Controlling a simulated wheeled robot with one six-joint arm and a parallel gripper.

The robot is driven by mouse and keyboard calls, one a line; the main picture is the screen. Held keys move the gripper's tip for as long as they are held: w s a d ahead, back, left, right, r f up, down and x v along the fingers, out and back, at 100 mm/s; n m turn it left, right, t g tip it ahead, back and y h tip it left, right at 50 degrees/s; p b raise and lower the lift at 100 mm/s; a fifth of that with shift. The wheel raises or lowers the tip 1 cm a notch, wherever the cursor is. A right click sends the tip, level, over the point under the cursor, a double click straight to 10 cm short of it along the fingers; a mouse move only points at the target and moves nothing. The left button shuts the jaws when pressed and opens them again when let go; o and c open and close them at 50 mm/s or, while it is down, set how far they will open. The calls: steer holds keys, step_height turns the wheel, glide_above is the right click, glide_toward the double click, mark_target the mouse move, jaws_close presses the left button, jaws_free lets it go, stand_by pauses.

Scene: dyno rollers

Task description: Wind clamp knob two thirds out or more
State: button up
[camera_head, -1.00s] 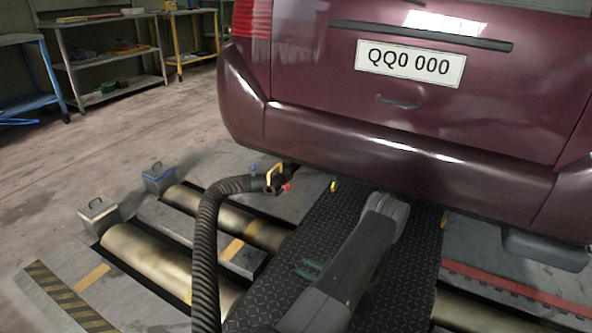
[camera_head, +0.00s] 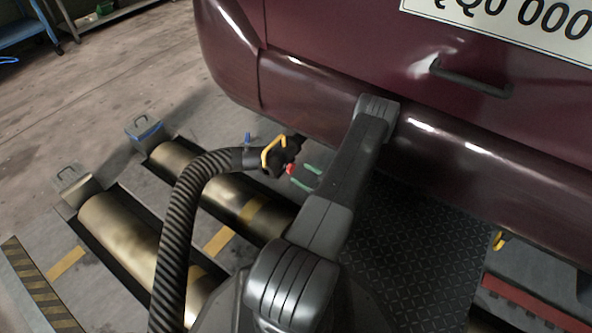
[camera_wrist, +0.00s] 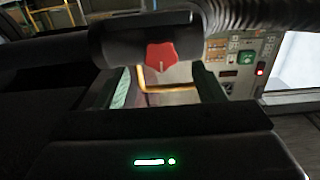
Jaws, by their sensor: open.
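The red clamp knob (camera_head: 290,168) sits on the black nozzle clamp (camera_head: 286,151) at the end of the ribbed hose (camera_head: 186,210), close below the car's bumper. A yellow handle (camera_head: 268,152) loops over the clamp. In the wrist view the lobed red knob (camera_wrist: 161,56) faces me, with a pale mark on it. My gripper (camera_head: 306,178) has green fingers and is just right of the knob in the head view. In the wrist view the fingers of my gripper (camera_wrist: 163,82) are spread to either side below the knob, with nothing between them. I see no contact with the knob.
The maroon car (camera_head: 330,60) and its bumper overhang the work spot. Metal rollers (camera_head: 130,235) lie in the floor at the left, with small handled blocks (camera_head: 145,130) at their ends. A dark tread plate (camera_head: 420,240) lies at the right.

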mark_target(292, 169)
steer(key=shift+b+x, duration=0.4)
steer(key=shift+x, duration=1.5)
steer(key=c, duration=1)
